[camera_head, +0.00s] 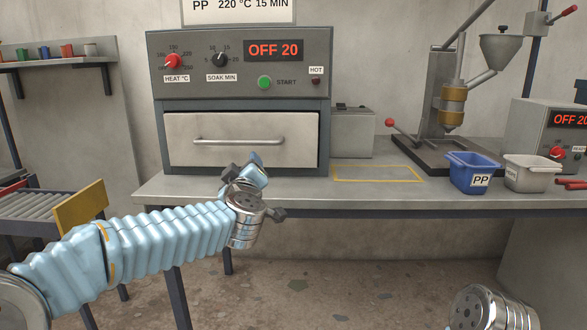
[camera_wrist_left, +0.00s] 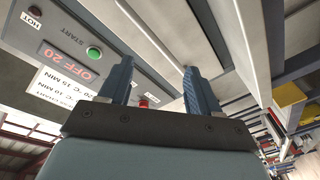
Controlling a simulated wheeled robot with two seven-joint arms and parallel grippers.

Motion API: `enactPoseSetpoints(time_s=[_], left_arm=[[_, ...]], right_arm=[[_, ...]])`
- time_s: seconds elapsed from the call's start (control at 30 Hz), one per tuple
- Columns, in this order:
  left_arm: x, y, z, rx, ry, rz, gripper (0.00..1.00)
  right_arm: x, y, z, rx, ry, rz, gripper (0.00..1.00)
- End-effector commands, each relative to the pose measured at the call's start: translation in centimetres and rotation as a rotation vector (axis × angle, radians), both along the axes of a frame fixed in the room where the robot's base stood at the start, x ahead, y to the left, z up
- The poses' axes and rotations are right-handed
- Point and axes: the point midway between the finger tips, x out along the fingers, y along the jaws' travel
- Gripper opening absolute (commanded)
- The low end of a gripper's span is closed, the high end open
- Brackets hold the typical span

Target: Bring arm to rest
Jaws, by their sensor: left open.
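My left arm comes in from the left in the head view. Its left gripper (camera_head: 256,160) is in front of the oven's closed drawer front, near the handle. I cannot tell from this view how far it is from the front. In the left wrist view, the two blue fingers of the left gripper (camera_wrist_left: 158,68) stand apart with nothing between them. The grey oven (camera_head: 240,100) reads OFF 20, with its red heat knob (camera_head: 173,62) and green start button (camera_head: 264,82). My right gripper is not seen; only a metal joint of mine shows at the lower right.
On the bench (camera_head: 370,185) stand a blue PP bin (camera_head: 470,172), a pale bin (camera_head: 530,173) and a press with a hopper (camera_head: 501,48). A yellow-outlined area (camera_head: 378,173) on the bench is empty. A roller conveyor (camera_head: 45,205) is at the left.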

Motion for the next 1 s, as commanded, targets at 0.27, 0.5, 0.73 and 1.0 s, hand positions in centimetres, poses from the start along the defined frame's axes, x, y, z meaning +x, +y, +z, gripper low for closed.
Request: enactPoseSetpoints(time_s=[0.27,0.5,0.73,1.0], left_arm=[[0.6,-1.3,-23.9,0.183,0.347,-0.204,0.63],[-7.9,-1.1,-43.3,0.233,0.72,-0.422,0.63],[-22.5,-0.5,-56.2,0.185,1.105,-0.635,0.63],[-34.8,-0.3,-60.7,0.102,1.377,-0.788,0.63]], right_arm=[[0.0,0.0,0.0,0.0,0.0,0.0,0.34],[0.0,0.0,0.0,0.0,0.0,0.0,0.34],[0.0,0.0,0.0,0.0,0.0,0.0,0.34],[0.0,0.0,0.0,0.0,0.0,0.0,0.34]])
